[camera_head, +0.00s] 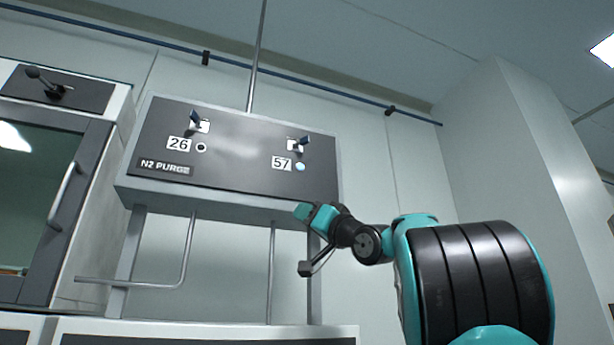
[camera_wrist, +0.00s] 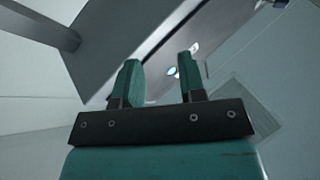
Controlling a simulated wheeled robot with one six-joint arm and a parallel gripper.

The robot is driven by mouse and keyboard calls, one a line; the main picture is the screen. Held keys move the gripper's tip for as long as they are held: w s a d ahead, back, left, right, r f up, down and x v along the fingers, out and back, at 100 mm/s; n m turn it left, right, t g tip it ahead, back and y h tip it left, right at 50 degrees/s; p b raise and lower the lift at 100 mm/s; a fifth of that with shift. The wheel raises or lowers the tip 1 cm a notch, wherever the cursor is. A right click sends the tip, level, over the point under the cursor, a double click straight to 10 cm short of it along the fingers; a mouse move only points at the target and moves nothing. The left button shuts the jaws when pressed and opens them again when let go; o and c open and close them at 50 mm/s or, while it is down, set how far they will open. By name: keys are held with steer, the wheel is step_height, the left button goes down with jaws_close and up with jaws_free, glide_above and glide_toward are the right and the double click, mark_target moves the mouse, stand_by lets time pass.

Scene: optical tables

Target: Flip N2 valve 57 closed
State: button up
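The N2 purge panel (camera_head: 235,150) is a dark plate on a grey box on the wall. Valve 57 (camera_head: 299,145) has a small blue lever on a white mount at the panel's right; the lever looks tilted. Beside its 57 label (camera_head: 281,163) a round indicator (camera_head: 300,167) glows pale blue. My gripper (camera_head: 310,212) is below and a little right of valve 57, apart from it. In the wrist view my gripper (camera_wrist: 157,65) has its two teal fingers apart with nothing between them. A bright indicator (camera_wrist: 172,72) shows past the fingers; the lever is not clear there.
Valve 26 (camera_head: 195,123), with a blue lever and dark indicator (camera_head: 201,147), sits at the panel's left. Pipes (camera_head: 188,250) and support legs stand under the box. A glass-fronted cabinet (camera_head: 50,180) is at left. The wall right of the panel is clear.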

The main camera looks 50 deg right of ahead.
mark_target(309, 140)
steer(key=s+r+n+t+y+p, duration=0.1)
steer(key=s+r+n+t+y, duration=0.2)
steer(key=s+r, duration=0.75)
steer(key=shift+n+h, duration=0.4)
steer(key=shift+h, duration=0.1)
steer(key=p+x, duration=0.4)
steer(key=x, duration=0.1)
steer(key=p+x, duration=0.4)
steer(key=x, duration=0.1)
steer(key=d+p+x, duration=0.1)
steer(key=p+x, duration=0.2)
steer(key=x, duration=0.2)
steer(key=shift+w+r+p, duration=0.1)
steer(key=shift+r+p, duration=0.3)
steer(key=shift+r, duration=0.05)
steer(key=shift+w+r+h, duration=0.25)
steer(key=shift+w+h, duration=0.05)
steer(key=shift+w, duration=0.1)
jaws_close()
